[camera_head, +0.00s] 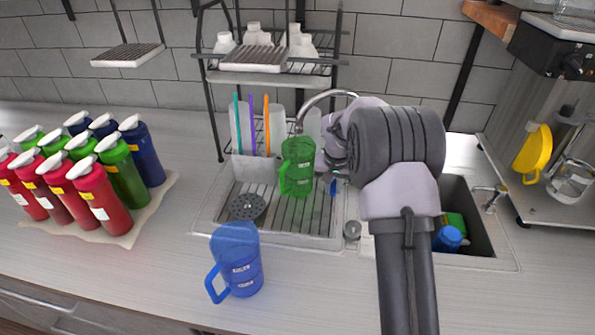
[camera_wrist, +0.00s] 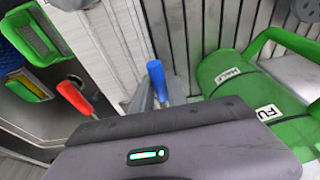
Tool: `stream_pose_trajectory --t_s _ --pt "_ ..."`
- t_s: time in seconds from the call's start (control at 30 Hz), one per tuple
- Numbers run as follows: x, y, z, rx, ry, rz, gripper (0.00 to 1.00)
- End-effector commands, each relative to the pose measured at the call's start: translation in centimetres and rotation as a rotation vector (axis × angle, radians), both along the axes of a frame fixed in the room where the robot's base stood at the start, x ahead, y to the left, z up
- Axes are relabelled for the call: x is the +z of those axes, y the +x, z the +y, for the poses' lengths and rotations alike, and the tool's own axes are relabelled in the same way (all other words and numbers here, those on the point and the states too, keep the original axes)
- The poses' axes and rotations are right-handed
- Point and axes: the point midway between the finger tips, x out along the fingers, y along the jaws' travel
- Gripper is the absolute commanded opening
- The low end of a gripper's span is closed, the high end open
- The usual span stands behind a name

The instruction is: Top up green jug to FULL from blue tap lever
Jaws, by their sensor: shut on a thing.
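The green jug (camera_head: 297,168) stands on the ribbed drainboard below the curved tap (camera_head: 322,95). In the wrist view the green jug (camera_wrist: 235,90) shows at the right with HALF and FULL labels, partly covered by my gripper; its water level cannot be told. The blue tap lever (camera_wrist: 156,82) rises at my gripper's far edge, and a bit of blue (camera_head: 333,187) shows beside my arm in the head view. My gripper (camera_wrist: 165,110) is shut on the blue tap lever; its fingertips are mostly hidden. A red lever (camera_wrist: 76,98) stands left of it.
A blue jug (camera_head: 238,262) stands on the counter in front of the drainboard. Several red, green and blue bottles (camera_head: 101,197) stand on a mat at the left. A wire rack (camera_head: 268,70) stands behind. The sink (camera_head: 470,215) at the right holds green and blue items.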

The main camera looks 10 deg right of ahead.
Motion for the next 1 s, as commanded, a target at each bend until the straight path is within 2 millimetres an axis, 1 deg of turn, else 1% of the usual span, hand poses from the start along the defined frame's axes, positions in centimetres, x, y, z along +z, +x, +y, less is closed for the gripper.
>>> stream_pose_trajectory --t_s 0.03,0.63,1.0 --pt "0.5 0.1 -0.3 0.000 -0.004 -0.004 0.00" --pt "2.9 0.6 -0.6 -0.002 -0.005 -0.005 0.00" --pt "2.6 0.5 -0.6 -0.002 -0.005 -0.002 0.00"
